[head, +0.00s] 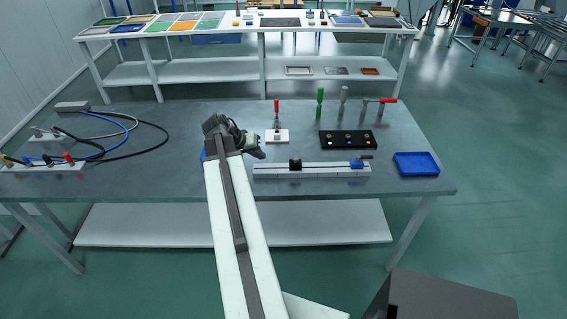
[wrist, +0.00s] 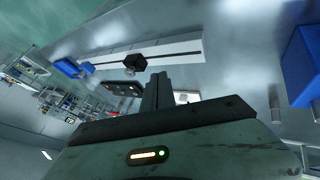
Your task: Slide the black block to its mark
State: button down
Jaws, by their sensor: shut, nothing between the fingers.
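The black block (head: 295,164) sits on a long white rail (head: 320,171) with a dark slot, left of the rail's middle. In the wrist view the black block (wrist: 134,63) stands on the rail (wrist: 180,50), just beyond and left of my fingertips. My gripper (head: 262,154) is beside the rail's left end in the head view, left of the block and apart from it. In the wrist view its fingers (wrist: 158,77) are together and hold nothing. A blue block (head: 356,163) is near the rail's right end. I cannot make out the mark.
A dark panel with several buttons (head: 348,140) lies behind the rail. A white base with a red-handled clamp (head: 277,135) is behind the rail's left part. A blue tray (head: 416,164) lies at right. Cables (head: 120,135) lie far left. The table's front strip is clear.

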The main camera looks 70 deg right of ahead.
aim_at(289, 164)
jog(key=b+x, duration=0.8)
jog(key=x, duration=0.2)
jog(key=shift+w+a+f, duration=0.15)
jog(key=shift+w+a, duration=0.05)
jog(key=s, duration=0.1)
jog(key=s+d, duration=0.1)
jog(key=s, duration=0.1)
jog(key=shift+s+d, duration=0.1)
jog(key=shift+d, duration=0.15)
jog(key=shift+s+d, duration=0.15)
jog(key=shift+s, duration=0.25)
jog(key=shift+s+d, duration=0.35)
jog(key=shift+s, duration=0.5)
jog(key=shift+w, duration=0.15)
